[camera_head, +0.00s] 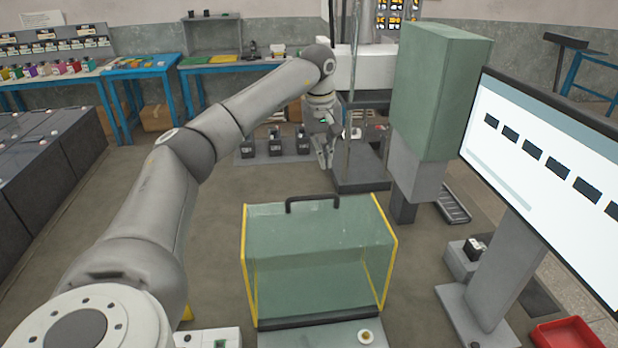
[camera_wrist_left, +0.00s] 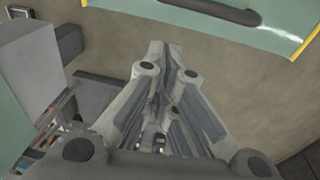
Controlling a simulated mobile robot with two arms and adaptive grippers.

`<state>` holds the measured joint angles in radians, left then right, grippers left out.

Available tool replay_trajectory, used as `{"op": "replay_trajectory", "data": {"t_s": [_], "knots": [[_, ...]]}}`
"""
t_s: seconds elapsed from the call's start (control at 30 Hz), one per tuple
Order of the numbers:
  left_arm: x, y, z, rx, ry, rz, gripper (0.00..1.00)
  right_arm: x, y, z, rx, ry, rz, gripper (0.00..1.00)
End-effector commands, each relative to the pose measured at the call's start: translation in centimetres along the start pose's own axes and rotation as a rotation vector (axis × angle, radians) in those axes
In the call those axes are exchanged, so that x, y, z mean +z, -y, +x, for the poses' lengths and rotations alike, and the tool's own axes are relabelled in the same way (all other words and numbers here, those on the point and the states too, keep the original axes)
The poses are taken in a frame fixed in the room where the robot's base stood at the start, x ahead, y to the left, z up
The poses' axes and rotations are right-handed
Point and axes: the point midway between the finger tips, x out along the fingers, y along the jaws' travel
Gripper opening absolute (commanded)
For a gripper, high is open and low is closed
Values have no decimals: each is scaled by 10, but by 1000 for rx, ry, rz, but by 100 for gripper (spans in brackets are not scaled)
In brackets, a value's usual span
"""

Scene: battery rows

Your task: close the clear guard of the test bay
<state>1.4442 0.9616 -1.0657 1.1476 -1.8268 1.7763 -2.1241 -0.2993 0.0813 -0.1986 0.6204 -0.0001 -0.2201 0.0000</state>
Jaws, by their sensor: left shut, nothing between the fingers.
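The clear guard (camera_head: 320,250) is a greenish see-through cover with yellow side edges, standing up from a dark strip at its near bottom. Its black handle (camera_head: 312,199) is along the top far edge. My left gripper (camera_head: 325,158) is beyond the guard and above the handle's level in the picture, apart from it, shut and empty. In the left wrist view, the gripper (camera_wrist_left: 165,48) points away from my wrist, with the handle (camera_wrist_left: 225,11) and part of the guard (camera_wrist_left: 268,32) at the top right. My right gripper is in neither view.
A green box on a grey post (camera_head: 438,90) and a large screen (camera_head: 545,165) stand to the right of the guard. A dark pedestal (camera_head: 362,172) is close to my gripper. A red tray (camera_head: 568,335) is at the bottom right. Floor is clear left of the guard.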

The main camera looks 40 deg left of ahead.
Motion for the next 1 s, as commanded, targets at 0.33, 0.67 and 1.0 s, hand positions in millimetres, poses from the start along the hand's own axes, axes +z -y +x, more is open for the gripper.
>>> {"op": "replay_trajectory", "data": {"t_s": [0.33,0.67,1.0], "knots": [[-16,41,-9,-107,-16,1,0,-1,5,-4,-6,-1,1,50],[-16,48,58,-107,-12,1,0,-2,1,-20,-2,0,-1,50],[8,48,66,-101,-16,4,0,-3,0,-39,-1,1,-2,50]]}}
